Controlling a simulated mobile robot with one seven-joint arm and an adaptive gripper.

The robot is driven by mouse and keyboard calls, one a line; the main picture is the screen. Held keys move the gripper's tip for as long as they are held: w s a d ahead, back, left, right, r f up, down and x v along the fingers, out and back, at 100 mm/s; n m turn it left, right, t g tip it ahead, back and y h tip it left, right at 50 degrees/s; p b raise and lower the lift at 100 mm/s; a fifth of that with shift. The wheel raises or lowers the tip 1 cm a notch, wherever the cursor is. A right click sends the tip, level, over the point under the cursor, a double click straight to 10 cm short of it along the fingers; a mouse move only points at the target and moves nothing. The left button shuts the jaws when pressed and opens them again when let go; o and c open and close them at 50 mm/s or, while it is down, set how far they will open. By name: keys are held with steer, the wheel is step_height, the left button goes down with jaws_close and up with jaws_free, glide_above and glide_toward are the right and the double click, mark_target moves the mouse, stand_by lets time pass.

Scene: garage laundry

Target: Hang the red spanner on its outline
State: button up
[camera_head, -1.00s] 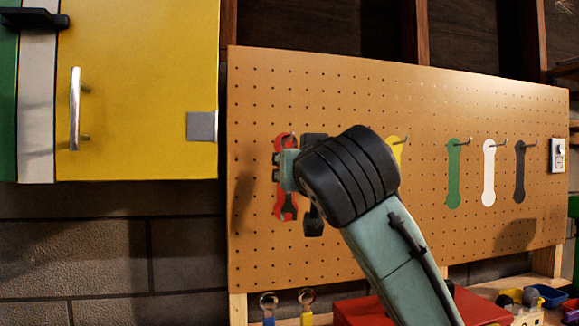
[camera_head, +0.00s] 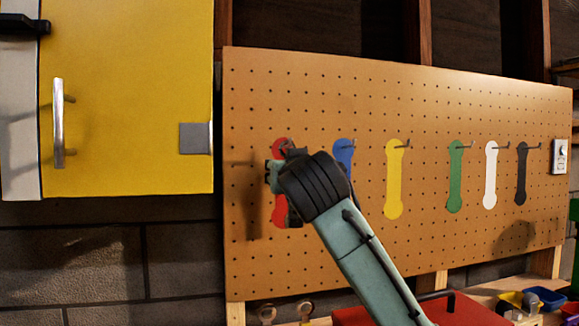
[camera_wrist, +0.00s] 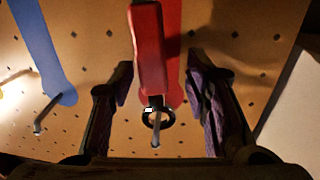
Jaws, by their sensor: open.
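In the wrist view the red spanner (camera_wrist: 149,45) is in front of its red outline (camera_wrist: 173,55) on the pegboard. The dark ring at its end (camera_wrist: 158,119) surrounds the metal hook (camera_wrist: 155,136), which sticks out through it. My gripper (camera_wrist: 159,78) is open, one finger on each side of the spanner, with visible gaps. In the head view my gripper (camera_head: 273,176) is at the left part of the board. Red shows above and below it (camera_head: 280,210), but spanner and outline are hard to tell apart there.
The pegboard (camera_head: 330,260) has blue (camera_head: 343,155), yellow (camera_head: 394,185), green (camera_head: 455,180), white (camera_head: 490,178) and black (camera_head: 521,178) outlines with hooks. A yellow cabinet (camera_head: 130,100) is at left. A red box (camera_head: 455,305) stands below.

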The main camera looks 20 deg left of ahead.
steer(key=shift+w+a, duration=0.15)
steer(key=shift+w, duration=0.05)
steer(key=shift+c, duration=0.5)
jaws_close()
stand_by(0.6)
steer(key=shift+o, duration=0.3)
jaws_free()
